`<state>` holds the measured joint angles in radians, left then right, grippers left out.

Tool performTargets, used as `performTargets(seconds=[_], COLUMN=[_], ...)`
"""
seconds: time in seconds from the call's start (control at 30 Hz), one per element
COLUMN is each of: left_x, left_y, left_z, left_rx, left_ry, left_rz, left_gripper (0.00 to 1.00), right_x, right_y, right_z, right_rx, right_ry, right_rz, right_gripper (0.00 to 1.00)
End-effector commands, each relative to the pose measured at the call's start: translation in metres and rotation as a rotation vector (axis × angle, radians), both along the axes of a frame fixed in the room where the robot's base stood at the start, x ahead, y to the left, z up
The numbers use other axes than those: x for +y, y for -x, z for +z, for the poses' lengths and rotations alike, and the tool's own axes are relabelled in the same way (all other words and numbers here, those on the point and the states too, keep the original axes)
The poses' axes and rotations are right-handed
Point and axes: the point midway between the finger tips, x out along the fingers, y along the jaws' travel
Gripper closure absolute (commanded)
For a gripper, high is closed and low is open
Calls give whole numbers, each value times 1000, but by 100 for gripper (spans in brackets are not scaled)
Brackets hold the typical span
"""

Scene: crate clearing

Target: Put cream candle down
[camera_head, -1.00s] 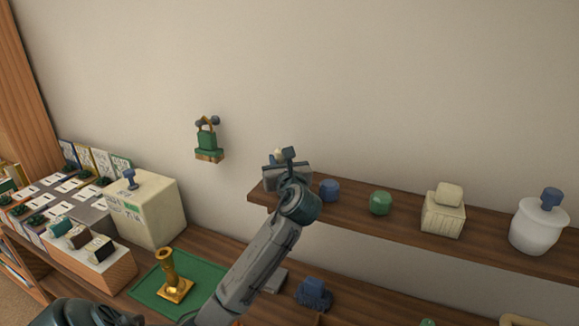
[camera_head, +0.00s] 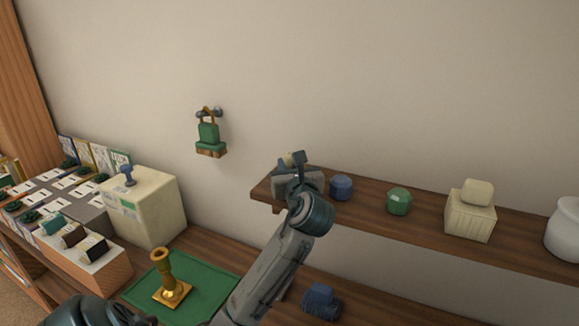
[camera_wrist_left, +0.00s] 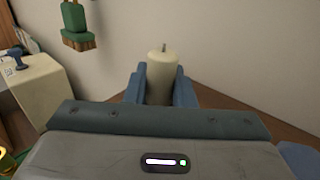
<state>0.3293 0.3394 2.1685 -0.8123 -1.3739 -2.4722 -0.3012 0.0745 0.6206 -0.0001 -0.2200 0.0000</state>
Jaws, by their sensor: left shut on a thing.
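The cream candle (camera_wrist_left: 161,77) stands upright between the blue fingers of my left gripper (camera_wrist_left: 160,88) in the left wrist view. The gripper is shut on it. In the head view my left gripper (camera_head: 292,165) is at the left end of the wooden wall shelf (camera_head: 420,226), and only a small cream bit of the candle (camera_head: 285,160) shows behind it. I cannot tell whether the candle touches the shelf. A brass candlestick (camera_head: 171,280) stands empty on a green mat (camera_head: 212,282) on the lower surface. My right gripper is not in view.
On the shelf are a blue object (camera_head: 341,187), a green object (camera_head: 398,201), a ribbed cream box (camera_head: 470,222) with a lid-like block, and a white jar (camera_head: 565,232). A green brush (camera_head: 209,140) hangs on the wall. A cream box (camera_head: 148,210) stands at left.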

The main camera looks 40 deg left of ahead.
Motion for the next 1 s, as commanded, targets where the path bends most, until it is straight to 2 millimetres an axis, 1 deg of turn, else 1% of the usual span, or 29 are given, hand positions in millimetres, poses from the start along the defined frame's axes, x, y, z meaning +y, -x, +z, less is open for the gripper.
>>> performTargets(seconds=[0.07,0.1,0.17,0.2,0.57,0.67,1.0], left_x=[0,0,0,0,0,-10,-52], left_y=[0,0,0,0,0,5,36], left_z=[-2,-2,-2,-2,1,-2,-2], left_rx=[1,1,0,0,-1,-1,-3], left_ry=[0,-1,0,0,1,3,7], left_rz=[0,0,0,0,0,-3,-2], left_gripper=[100,72,60,56,56,56,56], right_x=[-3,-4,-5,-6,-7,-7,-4], right_y=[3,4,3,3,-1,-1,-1], right_z=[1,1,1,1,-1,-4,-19], right_rx=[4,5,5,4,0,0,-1], right_ry=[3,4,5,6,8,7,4], right_rz=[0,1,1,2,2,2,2], right_gripper=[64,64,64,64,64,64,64])
